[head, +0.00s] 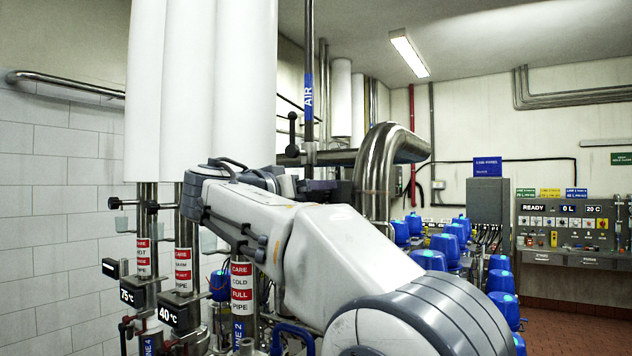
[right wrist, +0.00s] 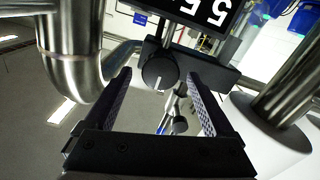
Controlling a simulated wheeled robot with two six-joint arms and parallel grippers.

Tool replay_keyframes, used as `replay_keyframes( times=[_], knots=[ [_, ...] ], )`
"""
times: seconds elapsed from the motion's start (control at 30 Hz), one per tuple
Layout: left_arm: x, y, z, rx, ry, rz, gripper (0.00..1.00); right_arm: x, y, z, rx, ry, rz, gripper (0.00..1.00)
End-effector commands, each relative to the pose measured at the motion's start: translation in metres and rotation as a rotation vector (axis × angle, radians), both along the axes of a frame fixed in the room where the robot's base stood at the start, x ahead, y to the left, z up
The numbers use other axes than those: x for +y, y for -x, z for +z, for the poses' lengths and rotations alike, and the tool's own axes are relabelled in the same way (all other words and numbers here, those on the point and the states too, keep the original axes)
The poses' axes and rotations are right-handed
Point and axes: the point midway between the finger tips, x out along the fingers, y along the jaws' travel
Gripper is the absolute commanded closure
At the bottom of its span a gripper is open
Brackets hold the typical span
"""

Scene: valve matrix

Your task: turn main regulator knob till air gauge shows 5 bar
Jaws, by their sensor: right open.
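The main regulator knob (right wrist: 160,72), round and black with a pale pointer line, shows in the right wrist view. It sits below a black digital display (right wrist: 208,12) with large white digits, which I take for the air gauge. The display is tilted and cut off by the top edge, so I cannot read its full value. My right gripper (right wrist: 159,76) is open, with one finger on each side of the knob in the picture. Contact is not clear. In the head view my right arm covers the area below the pipe labelled AIR (head: 308,90), and the knob is not visible there. My left gripper is not in view.
A thick steel elbow pipe (right wrist: 72,60) is close left of the gripper, and a steel pipe with a white collar (right wrist: 265,125) is close right. Labelled pipes (head: 183,270) stand left in the head view. Blue valve heads (head: 445,245) and a control panel (head: 565,225) are right.

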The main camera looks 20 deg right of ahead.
Motion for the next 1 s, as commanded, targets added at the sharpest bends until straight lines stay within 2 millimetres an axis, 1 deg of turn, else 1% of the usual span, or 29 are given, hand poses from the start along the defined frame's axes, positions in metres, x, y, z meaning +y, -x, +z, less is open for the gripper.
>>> replay_keyframes(
  times=[0.03, 0.2, 0.53, 0.57, 0.6, 0.67, 0.7, 0.77, 0.8, 0.9, 1.0],
  knots=[
    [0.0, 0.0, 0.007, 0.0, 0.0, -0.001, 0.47, -0.007, -0.004, 0.003, 0.003, 0.001, -0.003, 0.11],
    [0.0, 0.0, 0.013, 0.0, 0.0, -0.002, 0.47, -0.019, -0.015, 0.001, 0.002, 0.001, -0.001, 0.11],
    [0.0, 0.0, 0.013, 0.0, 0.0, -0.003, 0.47, -0.021, -0.017, -0.001, 0.0, 0.0, 0.001, 0.11],
    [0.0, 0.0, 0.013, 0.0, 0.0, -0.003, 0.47, -0.021, -0.017, -0.001, 0.001, 0.0, 0.001, 0.19],
    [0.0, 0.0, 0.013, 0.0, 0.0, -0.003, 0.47, -0.021, -0.017, -0.001, 0.001, 0.0, 0.001, 0.34],
    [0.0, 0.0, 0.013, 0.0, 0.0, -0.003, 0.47, -0.021, -0.017, -0.001, 0.001, 0.0, 0.002, 0.57],
    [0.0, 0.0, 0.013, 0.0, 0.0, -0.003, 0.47, -0.021, -0.017, -0.001, 0.001, 0.0, 0.002, 0.73],
    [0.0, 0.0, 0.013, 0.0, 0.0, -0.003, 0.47, -0.021, -0.017, -0.001, 0.001, 0.0, 0.002, 0.96],
    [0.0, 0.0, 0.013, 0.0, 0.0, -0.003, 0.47, -0.021, -0.017, -0.001, 0.001, 0.0, 0.002, 0.97],
    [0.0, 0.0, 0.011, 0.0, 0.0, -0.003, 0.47, -0.021, -0.017, -0.002, 0.016, 0.012, 0.002, 0.97],
    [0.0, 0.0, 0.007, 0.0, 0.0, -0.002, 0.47, -0.021, -0.017, -0.003, 0.067, 0.052, 0.002, 0.97]
  ],
)
